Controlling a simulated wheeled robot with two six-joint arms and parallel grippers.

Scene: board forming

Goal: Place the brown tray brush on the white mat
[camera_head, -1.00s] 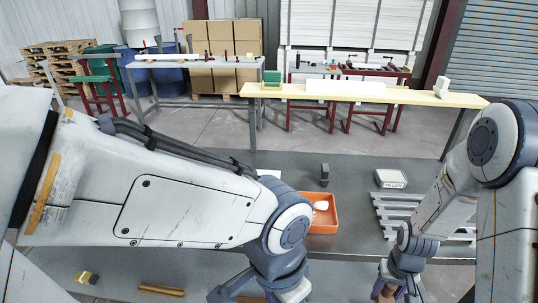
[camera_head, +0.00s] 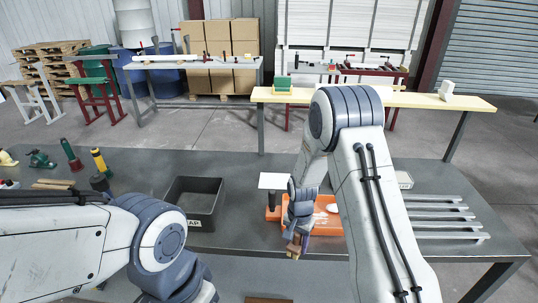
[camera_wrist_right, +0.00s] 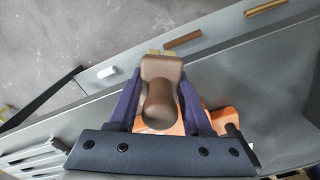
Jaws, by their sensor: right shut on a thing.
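The brown tray brush (camera_head: 294,246) is in my right gripper (camera_head: 297,240), above the front edge of the grey table near the orange tray. In the right wrist view the brush (camera_wrist_right: 159,100) sits between the two purple fingers of the gripper (camera_wrist_right: 160,82), which are shut on it. The white mat (camera_head: 272,181) lies on the table behind the gripper and its right side is partly hidden by my right arm. My left arm reaches in low at the left; its gripper fingers are out of view.
The orange tray (camera_head: 328,222) is partly behind my right arm, with a dark upright object (camera_head: 272,200) beside it. A dark open bin (camera_head: 192,203) stands left of the mat. Grey slats (camera_head: 440,215) lie to the right. Several green and yellow tools stand far left.

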